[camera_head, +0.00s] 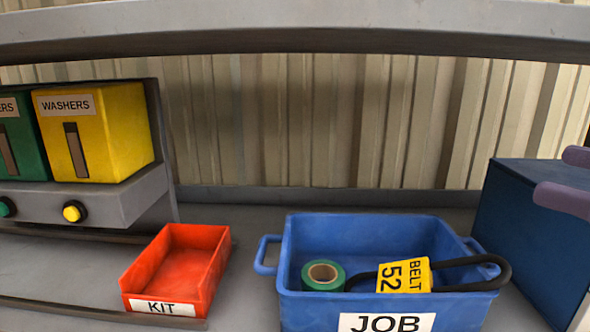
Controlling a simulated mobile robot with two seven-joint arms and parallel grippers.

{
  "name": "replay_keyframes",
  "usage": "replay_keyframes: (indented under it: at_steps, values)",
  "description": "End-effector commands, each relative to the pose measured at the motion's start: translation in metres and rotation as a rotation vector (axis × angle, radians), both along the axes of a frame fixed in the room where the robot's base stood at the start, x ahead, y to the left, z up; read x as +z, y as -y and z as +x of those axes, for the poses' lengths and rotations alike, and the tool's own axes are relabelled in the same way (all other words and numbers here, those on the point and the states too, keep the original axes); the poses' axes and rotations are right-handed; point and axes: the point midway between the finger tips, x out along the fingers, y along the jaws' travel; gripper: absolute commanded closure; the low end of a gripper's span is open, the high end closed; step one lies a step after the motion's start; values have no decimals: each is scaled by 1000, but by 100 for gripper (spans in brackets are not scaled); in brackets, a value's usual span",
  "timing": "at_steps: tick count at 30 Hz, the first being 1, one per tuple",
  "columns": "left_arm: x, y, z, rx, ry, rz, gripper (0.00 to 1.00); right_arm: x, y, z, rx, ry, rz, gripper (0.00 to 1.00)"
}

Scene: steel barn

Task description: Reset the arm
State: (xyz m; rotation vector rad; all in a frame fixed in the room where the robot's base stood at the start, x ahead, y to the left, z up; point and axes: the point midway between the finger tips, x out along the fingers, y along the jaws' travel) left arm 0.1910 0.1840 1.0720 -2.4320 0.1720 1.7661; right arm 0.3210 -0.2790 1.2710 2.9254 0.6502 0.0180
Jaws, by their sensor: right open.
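My right gripper (553,176) shows at the right edge as two purple fingers, apart, with nothing seen between them. It appears in front of or above a dark blue box (528,215); I cannot tell whether it touches it. The rest of my right arm is out of frame. My left gripper is not in view.
A blue JOB bin (300,225) holds a green tape roll (307,275) and a black belt (465,262) with a yellow tag (404,276). A red KIT tray (210,285) stands left of it. A yellow WASHERS bin (112,130) sits on a shelf. A grey beam (290,30) crosses above.

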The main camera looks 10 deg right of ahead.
Motion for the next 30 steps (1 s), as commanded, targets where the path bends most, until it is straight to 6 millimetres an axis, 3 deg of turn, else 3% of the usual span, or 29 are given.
replay_keyframes:
  at_steps: [5, 8, 11, 13, 16, 18, 21, 24, 26, 27, 30]
  values:
    - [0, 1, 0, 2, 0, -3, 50, 14, 21, 14, -246, 114, 53, 0]
    - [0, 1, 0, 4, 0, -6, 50, 6, 42, 18, -456, 105, 78, 0]
    - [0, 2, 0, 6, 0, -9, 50, -26, 60, 13, -675, -27, 78, 0]
    - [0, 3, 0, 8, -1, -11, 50, -60, 60, 2, -782, -185, 57, 0]
    - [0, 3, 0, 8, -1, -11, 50, -113, 40, -21, -832, -466, 2, 0]
    - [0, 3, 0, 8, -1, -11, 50, -144, 16, -41, -797, -663, -49, 0]
    - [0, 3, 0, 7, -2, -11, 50, -176, -28, -73, -670, -913, -131, 0]
    - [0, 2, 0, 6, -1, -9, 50, -193, -73, -108, -478, -1115, -215, 0]
    - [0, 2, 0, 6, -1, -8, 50, -198, -100, -130, -339, -1213, -268, 0]
    - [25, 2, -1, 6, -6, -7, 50, -172, -100, -133, -328, -1221, -278, 0]
    - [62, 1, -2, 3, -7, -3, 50, -136, -98, -132, -339, -1217, -279, 0]
